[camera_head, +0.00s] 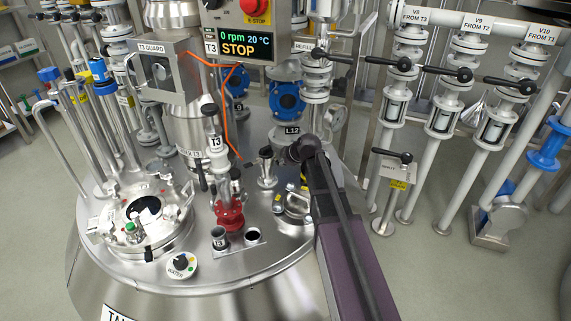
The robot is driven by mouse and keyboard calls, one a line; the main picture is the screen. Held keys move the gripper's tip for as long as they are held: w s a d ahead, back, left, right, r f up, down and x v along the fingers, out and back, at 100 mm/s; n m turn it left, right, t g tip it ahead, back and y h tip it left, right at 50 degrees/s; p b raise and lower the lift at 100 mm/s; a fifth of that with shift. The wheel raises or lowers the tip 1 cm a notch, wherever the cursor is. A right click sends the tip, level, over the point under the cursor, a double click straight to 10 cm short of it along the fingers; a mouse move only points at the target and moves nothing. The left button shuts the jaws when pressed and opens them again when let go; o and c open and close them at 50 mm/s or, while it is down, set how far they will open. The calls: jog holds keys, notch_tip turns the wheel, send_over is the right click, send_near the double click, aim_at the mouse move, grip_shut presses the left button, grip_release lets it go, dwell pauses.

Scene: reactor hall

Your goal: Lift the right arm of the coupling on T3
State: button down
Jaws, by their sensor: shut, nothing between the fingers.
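The upright fitting tagged T3 (214,141) stands on top of the steel vessel (225,268), above a red flanged piece (230,215). A coupling (222,172) shows in its middle part, small in the picture. A dark lever-like arm (202,177) hangs on its left side. Its right arm is too small to tell clearly from the parts around it. My own dark arm reaches in from the lower right and ends to the right of the T3 fitting.
An orange cable (226,115) hangs close to the T3 fitting. The control box (240,35) reads STOP and overhangs it. A round hatch (143,218) is at left, a water knob (182,264) in front.

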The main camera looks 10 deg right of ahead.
jog(key=shift+b+x, duration=1.2)
jog(key=shift+x, duration=0.55)
jog(key=shift+r, duration=0.15)
jog(key=shift+f, duration=0.2)
jog(key=shift+f+b, duration=0.5)
jog(key=shift+b, duration=0.05)
jog(key=shift+s+d, duration=0.55)
jog(key=shift+s, duration=0.5)
jog(key=shift+s+d, duration=0.55)
jog(key=shift+s, duration=0.45)
jog(key=shift+s+d, duration=0.6)
jog(key=shift+s, duration=0.45)
jog(key=shift+r, duration=0.15)
